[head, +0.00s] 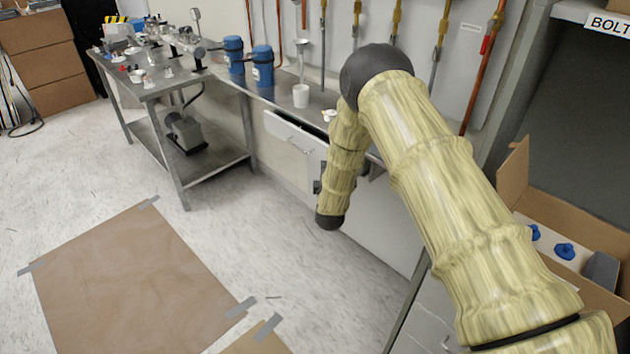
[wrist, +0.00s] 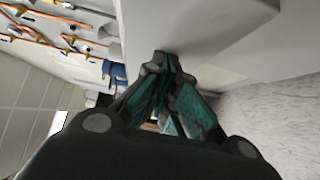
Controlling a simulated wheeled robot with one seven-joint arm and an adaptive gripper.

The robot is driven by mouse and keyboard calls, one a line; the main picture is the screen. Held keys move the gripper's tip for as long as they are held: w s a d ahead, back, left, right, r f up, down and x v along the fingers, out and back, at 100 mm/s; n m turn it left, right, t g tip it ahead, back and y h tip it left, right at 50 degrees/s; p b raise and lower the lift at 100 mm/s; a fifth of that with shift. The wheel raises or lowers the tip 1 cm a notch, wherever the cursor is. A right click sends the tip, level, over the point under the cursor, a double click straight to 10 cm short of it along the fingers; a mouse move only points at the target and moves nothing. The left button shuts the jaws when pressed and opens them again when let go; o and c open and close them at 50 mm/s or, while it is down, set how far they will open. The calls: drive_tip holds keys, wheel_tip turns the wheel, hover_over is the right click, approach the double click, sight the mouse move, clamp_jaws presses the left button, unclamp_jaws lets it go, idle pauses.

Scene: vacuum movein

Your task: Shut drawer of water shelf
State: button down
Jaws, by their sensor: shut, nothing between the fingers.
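The water shelf (head: 285,97) is a steel counter along the wall. Its white drawer (head: 291,137) stands pulled out a little below the counter top, with a dark gap above its front. My forearm hides the drawer's right part. In the wrist view my gripper (wrist: 165,60) is shut and empty, its fingertips together. They are close to a white panel (wrist: 205,25) that looks like the drawer front; I cannot tell whether they touch it. In the head view only small dark parts of my gripper show beside the forearm.
A steel table (head: 160,85) with fittings stands to the left. An open cardboard box (head: 516,185) is at the right. Floor before the shelf is clear, with a taped brown sheet (head: 135,285).

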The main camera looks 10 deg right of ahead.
drive_tip(key=w+d, duration=0.1)
drive_tip(key=d, duration=0.1)
drive_tip(key=w+d+b, duration=0.1)
drive_tip(key=shift+w+d+f, duration=0.1)
drive_tip(key=shift+w+d, duration=0.25)
drive_tip(key=shift+d, duration=0.05)
drive_tip(key=shift+w+d+r, duration=0.15)
drive_tip(key=shift+d+r, duration=0.1)
drive_tip(key=shift+d, duration=0.1)
